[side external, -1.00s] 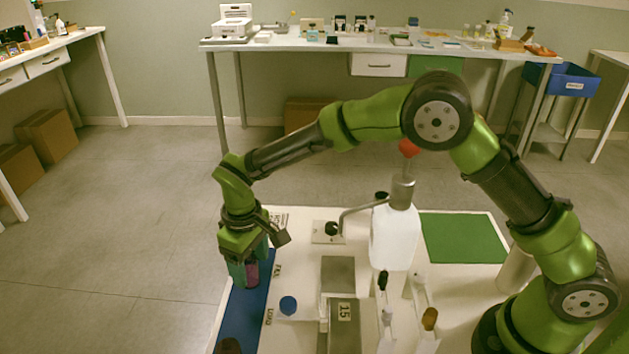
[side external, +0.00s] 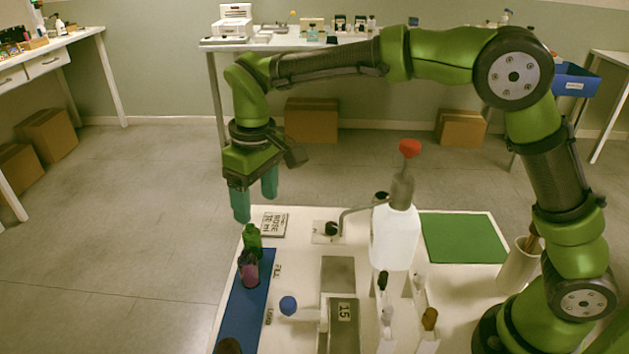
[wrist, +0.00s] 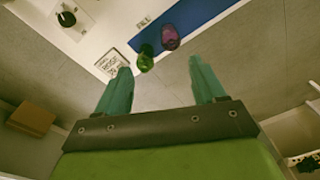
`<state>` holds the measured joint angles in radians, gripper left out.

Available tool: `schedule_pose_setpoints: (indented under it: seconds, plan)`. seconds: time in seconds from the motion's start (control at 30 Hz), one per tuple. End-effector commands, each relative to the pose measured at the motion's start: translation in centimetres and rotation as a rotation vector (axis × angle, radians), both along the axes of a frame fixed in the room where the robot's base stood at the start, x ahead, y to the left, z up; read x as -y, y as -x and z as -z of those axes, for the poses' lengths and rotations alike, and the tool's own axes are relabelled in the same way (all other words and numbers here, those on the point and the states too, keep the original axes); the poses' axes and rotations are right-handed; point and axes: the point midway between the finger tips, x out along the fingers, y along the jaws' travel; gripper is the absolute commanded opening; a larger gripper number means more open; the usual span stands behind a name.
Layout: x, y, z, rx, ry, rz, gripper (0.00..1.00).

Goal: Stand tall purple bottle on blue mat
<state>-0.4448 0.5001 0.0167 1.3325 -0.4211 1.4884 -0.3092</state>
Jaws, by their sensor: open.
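The purple bottle (side external: 249,272) stands upright on the blue mat (side external: 239,315), towards its far end. It also shows in the wrist view (wrist: 170,37), on the mat (wrist: 205,14). A green bottle (side external: 252,240) stands just behind it, at the far end of the mat; in the wrist view the green bottle (wrist: 145,61) is apart from the purple one. My gripper (side external: 255,208) is open and empty, raised above the far end of the mat, clear of both bottles. In the wrist view its two teal fingers (wrist: 159,64) point towards the bottles with nothing between them.
A brown bottle top (side external: 230,345) shows at the near end of the mat. A white jug with a red-topped pump (side external: 394,238) stands right of the mat. A blue-capped item (side external: 288,305) sits beside the mat. A green mat (side external: 462,238) at the right is bare.

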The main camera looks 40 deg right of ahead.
Motion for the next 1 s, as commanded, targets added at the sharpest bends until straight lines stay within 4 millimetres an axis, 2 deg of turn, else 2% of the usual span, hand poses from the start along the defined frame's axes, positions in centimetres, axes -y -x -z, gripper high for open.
schedule_pose_setpoints:
  seconds: [0.03,0.2,0.33,0.5,0.6,0.7,0.8,1.0]
  plan:
    - [1.8,0.7,-1.8,0.03,-0.023,0.038,0.69]
    - [7.6,4.7,-6.1,0.133,-0.114,0.187,0.69]
    - [11.6,8.7,-7.8,0.222,-0.182,0.309,0.69]
    - [15.5,14.3,-8.0,0.34,-0.265,0.47,0.69]
    - [17.0,17.0,-7.3,0.402,-0.306,0.552,0.69]
    - [18.0,18.8,-6.4,0.448,-0.334,0.612,0.69]
    - [18.5,19.9,-5.7,0.477,-0.353,0.649,0.69]
    - [18.7,20.4,-5.3,0.489,-0.36,0.668,0.69]
